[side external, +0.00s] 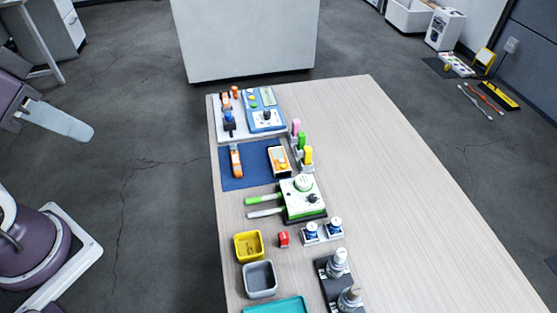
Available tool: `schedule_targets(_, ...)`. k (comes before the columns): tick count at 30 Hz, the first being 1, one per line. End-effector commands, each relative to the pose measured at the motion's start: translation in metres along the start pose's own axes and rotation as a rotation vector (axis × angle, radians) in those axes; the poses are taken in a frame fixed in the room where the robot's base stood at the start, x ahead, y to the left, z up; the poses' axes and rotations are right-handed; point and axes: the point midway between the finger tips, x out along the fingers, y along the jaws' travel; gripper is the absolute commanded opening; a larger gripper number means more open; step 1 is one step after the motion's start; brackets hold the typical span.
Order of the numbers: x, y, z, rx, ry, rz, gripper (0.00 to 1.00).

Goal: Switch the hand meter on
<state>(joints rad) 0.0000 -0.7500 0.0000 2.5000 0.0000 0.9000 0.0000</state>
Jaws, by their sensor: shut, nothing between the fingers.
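A blue mat (257,174) lies on the table's left side. On its right part lies a small orange and white device (279,161), which looks like the hand meter. Its switch and any display are too small to read, so I cannot tell whether it is on. A slim orange and grey tool (236,160) lies on the mat's left part. My gripper is not in view; only purple and pale parts of my arm show at the left edge, well away from the table.
Behind the mat is a white tray (217,128) with a blue panel device (265,122). Pink, green and yellow blocks (307,155) stand right of the mat. In front are a green-white unit (303,200), a yellow bin (248,246) and a grey bin (260,279). The table's right half is clear.

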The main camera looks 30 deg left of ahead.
Motion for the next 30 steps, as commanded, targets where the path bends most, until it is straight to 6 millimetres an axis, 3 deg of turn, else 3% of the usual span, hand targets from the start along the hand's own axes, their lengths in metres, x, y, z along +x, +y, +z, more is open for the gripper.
schedule_targets(26,0.000,0.000,-0.001,0.001,0.000,0.000,0.00)
schedule_targets(30,0.009,0.000,-0.026,0.040,0.011,0.002,0.00)
